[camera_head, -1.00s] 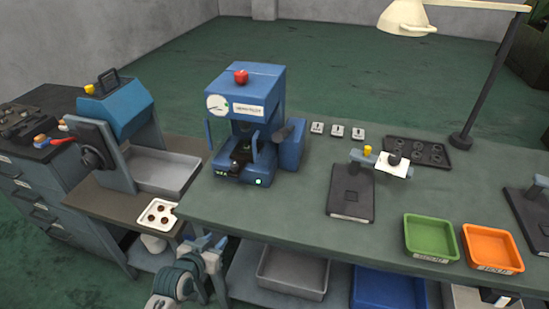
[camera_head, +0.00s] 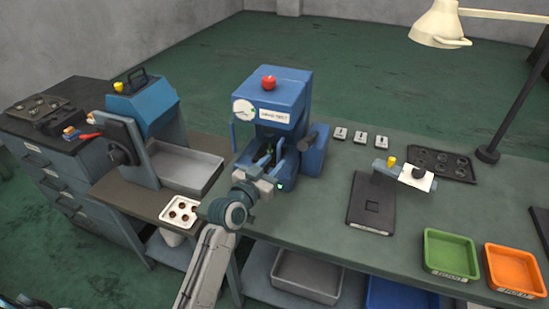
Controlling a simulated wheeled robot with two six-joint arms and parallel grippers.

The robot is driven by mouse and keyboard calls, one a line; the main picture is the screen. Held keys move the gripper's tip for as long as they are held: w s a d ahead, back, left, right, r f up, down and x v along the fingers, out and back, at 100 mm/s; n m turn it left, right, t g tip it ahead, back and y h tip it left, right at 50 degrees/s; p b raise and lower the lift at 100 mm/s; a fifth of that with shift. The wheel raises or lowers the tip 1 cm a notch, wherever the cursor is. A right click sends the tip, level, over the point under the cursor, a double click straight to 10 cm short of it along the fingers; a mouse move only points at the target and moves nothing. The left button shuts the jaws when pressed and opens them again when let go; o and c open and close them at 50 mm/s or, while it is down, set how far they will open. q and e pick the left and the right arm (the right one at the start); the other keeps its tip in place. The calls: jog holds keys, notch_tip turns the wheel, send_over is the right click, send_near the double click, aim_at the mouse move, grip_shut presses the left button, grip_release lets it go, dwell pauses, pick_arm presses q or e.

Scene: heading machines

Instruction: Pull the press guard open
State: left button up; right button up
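The blue press (camera_head: 288,92) stands on the green bench, with a red knob (camera_head: 268,83) on top and a white dial on its front. A thin guard edge (camera_head: 233,137) shows at the front left of its opening. My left gripper (camera_head: 266,162) is at the front of the press, before the lower part of the opening. It overlaps the lower press body in the picture; I cannot tell whether it touches the guard. Its fingers blend with the blue parts behind, so their gap is unclear. My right gripper is not in view.
A blue machine (camera_head: 148,103) with a grey tray (camera_head: 190,170) stands left of the press. Green (camera_head: 450,254) and orange (camera_head: 514,270) bins and a lamp (camera_head: 440,25) are at right.

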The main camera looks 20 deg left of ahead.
pick_arm(q)
jog(key=shift+w+d, duration=0.15)
jog(key=shift+w, duration=0.45)
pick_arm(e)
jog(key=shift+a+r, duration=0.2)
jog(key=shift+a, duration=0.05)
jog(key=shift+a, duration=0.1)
pick_arm(q)
grip_shut()
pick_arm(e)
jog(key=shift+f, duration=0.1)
